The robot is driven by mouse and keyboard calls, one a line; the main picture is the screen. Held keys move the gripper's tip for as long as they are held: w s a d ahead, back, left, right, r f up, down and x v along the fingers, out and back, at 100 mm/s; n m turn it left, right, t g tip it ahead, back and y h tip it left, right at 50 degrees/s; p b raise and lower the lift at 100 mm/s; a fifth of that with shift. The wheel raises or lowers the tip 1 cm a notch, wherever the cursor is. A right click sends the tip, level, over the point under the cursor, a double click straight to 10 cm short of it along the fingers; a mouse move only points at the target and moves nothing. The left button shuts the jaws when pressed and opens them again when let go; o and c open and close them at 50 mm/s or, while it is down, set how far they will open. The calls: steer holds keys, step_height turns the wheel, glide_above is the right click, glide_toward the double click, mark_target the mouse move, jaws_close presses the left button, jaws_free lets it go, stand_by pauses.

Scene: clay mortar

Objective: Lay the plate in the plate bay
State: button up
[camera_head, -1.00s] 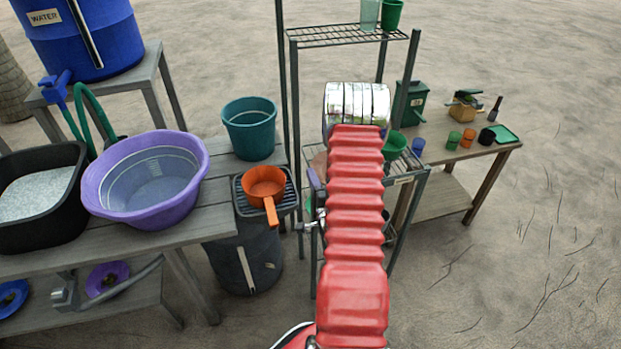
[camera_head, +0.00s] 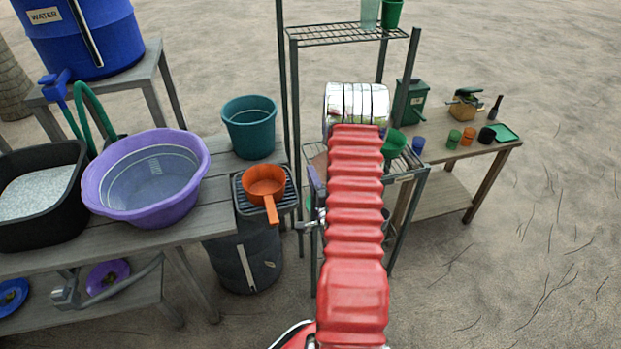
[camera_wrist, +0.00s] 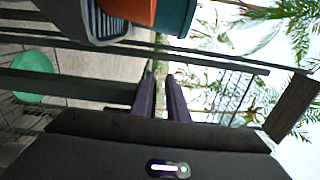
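In the wrist view my gripper (camera_wrist: 161,78) shows two dark purple fingers with a narrow gap and nothing seen between them. In the head view my red arm hides it. A purple plate-like dish (camera_head: 107,275) lies on the lower shelf of the left bench, and a blue one (camera_head: 12,296) is at its left. A purple piece (camera_head: 316,180) shows beside my arm at the rack; I cannot tell whether it is a plate. A round green thing (camera_wrist: 33,75) is at the left in the wrist view. I cannot make out which place is the plate bay.
The metal rack (camera_head: 297,130) stands around my arm's far end. The left bench (camera_head: 185,228) holds a purple basin (camera_head: 148,180) and a teal bucket (camera_head: 250,128). An orange pan (camera_head: 263,183) sits beside it. Cups stand on the right table (camera_head: 440,150). Ground at right is clear.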

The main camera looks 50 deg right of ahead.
steer(key=shift+s+a+f, duration=0.1)
steer(key=shift+s+f, duration=0.05)
steer(key=shift+f, duration=0.1)
steer(key=v, duration=1.3)
steer(key=shift+s+a, duration=0.15)
steer(key=shift+s, duration=0.05)
steer(key=shift+r, duration=0.1)
